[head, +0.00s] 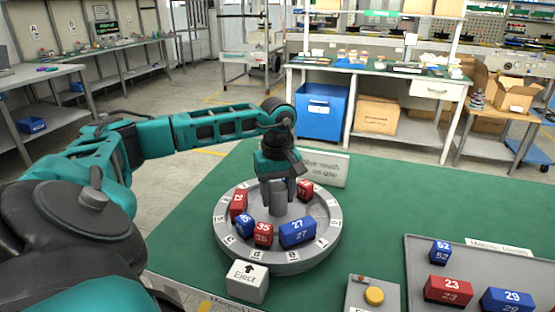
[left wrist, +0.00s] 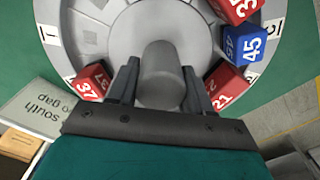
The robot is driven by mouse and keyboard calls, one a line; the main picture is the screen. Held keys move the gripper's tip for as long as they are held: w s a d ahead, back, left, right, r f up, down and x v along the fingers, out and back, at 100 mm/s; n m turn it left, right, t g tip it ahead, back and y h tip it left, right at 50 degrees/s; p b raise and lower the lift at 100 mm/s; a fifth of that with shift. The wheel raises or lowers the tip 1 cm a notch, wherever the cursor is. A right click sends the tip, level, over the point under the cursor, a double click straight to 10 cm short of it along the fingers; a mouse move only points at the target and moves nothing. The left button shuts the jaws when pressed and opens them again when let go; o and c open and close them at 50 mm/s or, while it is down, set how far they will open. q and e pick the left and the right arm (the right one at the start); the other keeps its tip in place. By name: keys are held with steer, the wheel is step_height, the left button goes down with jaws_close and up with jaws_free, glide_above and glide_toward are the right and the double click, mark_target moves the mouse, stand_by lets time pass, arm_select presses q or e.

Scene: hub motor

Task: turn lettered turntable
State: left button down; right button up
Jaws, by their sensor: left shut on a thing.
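The grey lettered turntable (head: 275,262) stands on the green table, with letter labels around its rim and red and blue numbered blocks on top. It also shows in the left wrist view (left wrist: 115,35). My left gripper (head: 278,193) points down at its centre and is shut on the grey centre knob (left wrist: 160,72), one finger on each side. Blocks around the knob include blue 27 (head: 297,233), red 35 (head: 263,235), blue 45 (head: 244,225) and red 21 (head: 238,204). A red block 37 (left wrist: 90,82) is left of the fingers in the wrist view. My right gripper is out of view.
A white eject block (head: 247,281) stands at the turntable's front edge. A yellow button (head: 374,295) on a grey box is to its right. A grey tray (head: 415,275) with numbered blocks lies at right. A sign (head: 328,169) stands behind the turntable.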

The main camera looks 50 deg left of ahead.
arm_select(q)
steer(key=shift+a+r, duration=0.1)
steer(key=shift+c, duration=2.4)
jaws_free()
step_height(320, 180, up, 13)
steer(key=p, duration=0.1)
